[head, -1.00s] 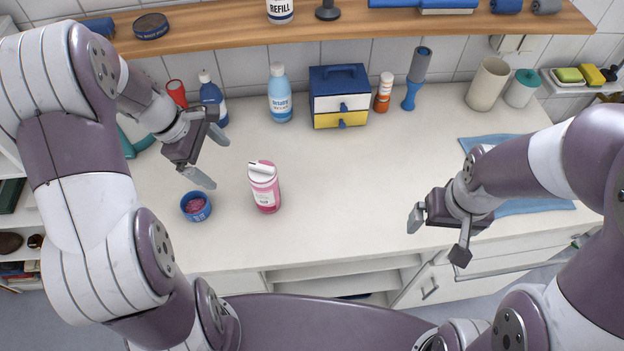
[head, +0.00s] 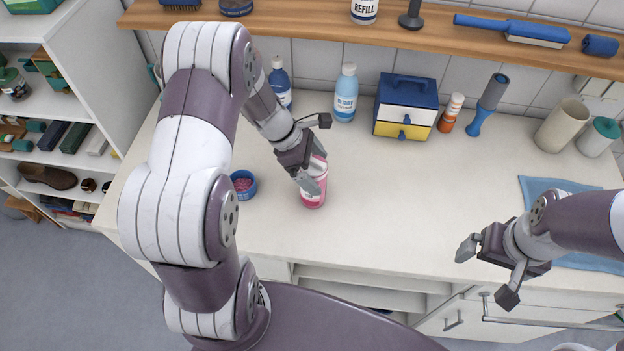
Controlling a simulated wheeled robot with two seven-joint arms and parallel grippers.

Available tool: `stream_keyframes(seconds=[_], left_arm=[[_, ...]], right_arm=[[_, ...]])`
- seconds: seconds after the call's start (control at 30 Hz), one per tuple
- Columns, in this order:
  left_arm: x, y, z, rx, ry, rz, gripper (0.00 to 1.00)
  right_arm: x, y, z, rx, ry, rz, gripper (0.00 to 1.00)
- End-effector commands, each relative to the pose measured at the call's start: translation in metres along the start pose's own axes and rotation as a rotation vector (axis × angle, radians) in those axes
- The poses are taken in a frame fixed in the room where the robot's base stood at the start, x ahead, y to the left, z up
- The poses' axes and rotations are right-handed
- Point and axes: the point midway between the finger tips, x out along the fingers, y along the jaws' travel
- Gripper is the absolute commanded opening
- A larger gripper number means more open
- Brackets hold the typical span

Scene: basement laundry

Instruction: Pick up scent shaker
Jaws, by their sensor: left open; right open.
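The scent shaker looks to be the pink bottle (head: 314,196) with a pale top, standing upright on the white counter in the head view. My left gripper (head: 316,154) is open at the bottle's upper part. One finger crosses in front of the bottle and the other reaches beyond it to the upper right. The gripper hides part of the bottle's top, and I cannot tell whether a finger touches it. My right gripper (head: 487,272) is open and empty above the counter's front edge at the right, well away from the bottle.
A small blue tub (head: 243,185) with pink contents stands left of the bottle. Along the back stand a light blue bottle (head: 345,93), a small drawer box (head: 406,107) and an orange-and-white bottle (head: 450,113). The counter's middle (head: 410,195) is clear.

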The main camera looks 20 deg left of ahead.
Motion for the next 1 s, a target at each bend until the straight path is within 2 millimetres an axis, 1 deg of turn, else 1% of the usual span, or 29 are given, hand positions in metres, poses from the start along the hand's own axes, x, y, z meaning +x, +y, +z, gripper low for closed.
stream_keyframes(seconds=[0.1,0.27,0.3,0.37,0.4,0.47,0.5,0.53,0.57,0.73,0.83,0.97,1.0], left_arm=[[0.007,0.0,0.0,-0.001,0.0,0.0,0.96],[0.007,0.0,0.0,0.0,0.0,0.001,0.96],[0.007,0.0,0.0,0.0,0.0,0.001,0.83],[0.007,0.0,0.0,0.0,0.0,0.001,0.64],[0.007,0.0,0.0,0.0,0.0,0.0,0.51],[0.007,0.0,0.0,0.0,0.0,0.0,0.31],[0.007,0.0,0.0,0.0,0.0,0.0,0.19],[0.006,0.0,0.0,0.0,0.0,0.001,0.19],[0.006,0.0,0.0,0.0,0.0,0.001,0.12],[0.006,0.0,0.0,0.0,0.0,0.001,0.11],[0.002,0.0,0.003,0.002,0.0,0.002,0.11],[-0.012,0.0,0.011,0.003,0.0,0.003,0.11],[-0.019,0.001,0.014,0.004,0.0,0.005,0.11]], right_arm=[[-0.001,0.0,0.0,0.0,-0.001,0.0,0.98],[0.0,0.0,0.0,0.0,-0.001,0.0,0.98],[0.0,0.0,0.0,0.0,-0.001,0.0,0.98],[0.0,0.0,0.0,0.0,-0.001,0.0,0.98],[0.0,0.0,0.0,0.0,-0.001,0.0,0.98],[0.0,0.0,0.0,0.0,-0.001,0.0,0.98],[0.0,0.0,0.0,0.0,-0.001,0.0,0.98],[0.0,0.0,0.0,0.0,-0.001,0.0,0.98],[0.0,0.0,0.0,0.0,-0.001,0.0,0.98],[0.0,0.0,0.0,0.0,-0.001,0.0,0.98],[0.001,0.0,0.0,0.0,-0.001,0.0,0.98],[0.004,0.0,0.001,0.0,-0.001,0.0,0.98],[0.005,0.0,0.001,0.0,-0.001,0.0,0.98]])
